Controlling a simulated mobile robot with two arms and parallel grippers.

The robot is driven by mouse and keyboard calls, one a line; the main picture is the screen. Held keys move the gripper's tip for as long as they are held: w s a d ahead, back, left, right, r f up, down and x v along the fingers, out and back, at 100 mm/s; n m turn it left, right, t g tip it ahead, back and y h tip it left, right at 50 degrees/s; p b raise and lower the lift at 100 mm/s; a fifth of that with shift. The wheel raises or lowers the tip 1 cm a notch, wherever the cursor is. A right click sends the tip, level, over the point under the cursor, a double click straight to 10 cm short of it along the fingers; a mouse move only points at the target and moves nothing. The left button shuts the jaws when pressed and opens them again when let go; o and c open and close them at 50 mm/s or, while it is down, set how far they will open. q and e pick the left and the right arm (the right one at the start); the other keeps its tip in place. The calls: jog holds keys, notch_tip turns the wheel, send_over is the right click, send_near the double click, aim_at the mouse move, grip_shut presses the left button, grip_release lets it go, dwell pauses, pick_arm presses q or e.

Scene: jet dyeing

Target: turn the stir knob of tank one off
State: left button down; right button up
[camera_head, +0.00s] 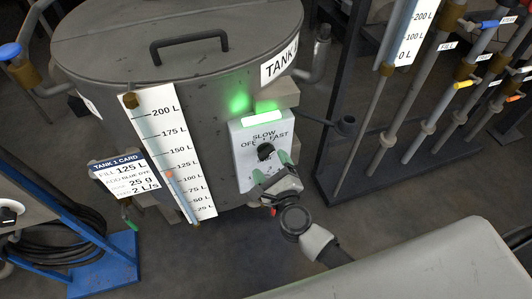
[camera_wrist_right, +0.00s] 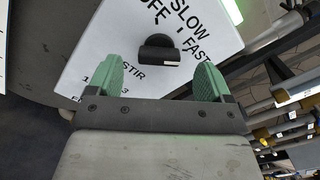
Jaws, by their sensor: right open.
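Tank one (camera_head: 190,60) is a grey metal drum with a lid handle, marked "TANK 1". On its front is a white panel (camera_head: 245,175) with a black stir knob (camera_head: 265,151), marked OFF, SLOW and FAST. In the right wrist view the knob (camera_wrist_right: 158,50) shows close up, just beyond the fingertips and between their lines. My right gripper (camera_head: 272,167) has green fingers; it is open in front of the panel, with nothing between the fingers (camera_wrist_right: 160,75). I cannot tell the knob's exact setting. My left gripper is not in view.
A lit green lamp (camera_head: 262,118) sits above the panel. A level gauge (camera_head: 170,150) and a tank card (camera_head: 120,175) are to the left. Pipes with valves (camera_head: 460,85) stand on the right. A pale surface (camera_head: 430,265) fills the lower right.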

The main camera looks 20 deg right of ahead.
aim_at(266, 156)
jog(key=shift+w+a, duration=0.1)
jog(key=shift+w, duration=2)
jog(key=shift+c, duration=0.5)
jog(key=c, duration=0.8)
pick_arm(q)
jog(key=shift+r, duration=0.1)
